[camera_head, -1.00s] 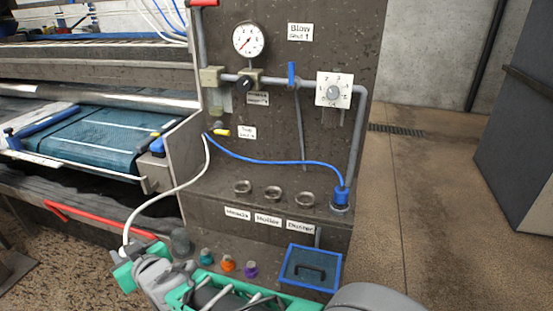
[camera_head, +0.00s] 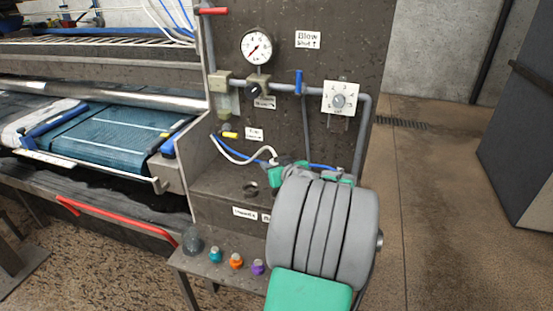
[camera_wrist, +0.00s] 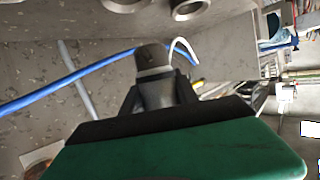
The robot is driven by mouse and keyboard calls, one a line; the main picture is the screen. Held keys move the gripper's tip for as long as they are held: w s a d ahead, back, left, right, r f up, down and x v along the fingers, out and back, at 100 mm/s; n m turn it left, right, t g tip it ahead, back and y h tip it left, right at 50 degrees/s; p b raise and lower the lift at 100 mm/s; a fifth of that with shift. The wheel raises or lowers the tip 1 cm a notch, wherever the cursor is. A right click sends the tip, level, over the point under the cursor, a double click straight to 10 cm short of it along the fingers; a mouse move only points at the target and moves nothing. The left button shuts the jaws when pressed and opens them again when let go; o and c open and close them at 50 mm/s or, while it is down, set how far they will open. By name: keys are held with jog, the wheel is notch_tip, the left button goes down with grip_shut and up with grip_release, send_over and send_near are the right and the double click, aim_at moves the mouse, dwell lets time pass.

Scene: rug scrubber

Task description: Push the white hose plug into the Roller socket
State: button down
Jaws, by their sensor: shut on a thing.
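In the head view, my gripper (camera_head: 277,174) is at the panel's ledge, partly hidden by my arm. The white hose (camera_head: 236,154) runs from the panel to it in a low loop. The wrist view shows my gripper (camera_wrist: 158,92) shut on a grey plug with a pale band (camera_wrist: 153,62), with the white hose (camera_wrist: 186,46) curving behind it. The plug is apart from two ring sockets at the top, a left ring (camera_wrist: 125,3) and a right ring (camera_wrist: 187,8). I cannot tell which is Roller. In the head view, one left socket (camera_head: 250,188) shows; my arm hides the others.
A blue hose (camera_head: 322,166) passes behind my gripper. A pressure gauge (camera_head: 257,47) and a dial (camera_head: 340,98) are higher up.

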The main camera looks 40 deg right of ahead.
jog(key=shift+s+d, duration=0.35)
jog(key=shift+d, duration=0.1)
jog(key=shift+f, duration=0.1)
jog(key=shift+f+b, duration=0.85)
jog(key=shift+f, duration=1)
jog(key=shift+s+a+f+b, duration=0.1)
jog(key=shift+f+b, duration=0.25)
jog(key=shift+b, duration=0.25)
jog(key=shift+f, duration=0.1)
jog(key=shift+f+b, duration=1.15)
jog(key=shift+b, duration=0.05)
jog(key=c, duration=0.8)
grip_release()
jog(key=shift+c, duration=0.2)
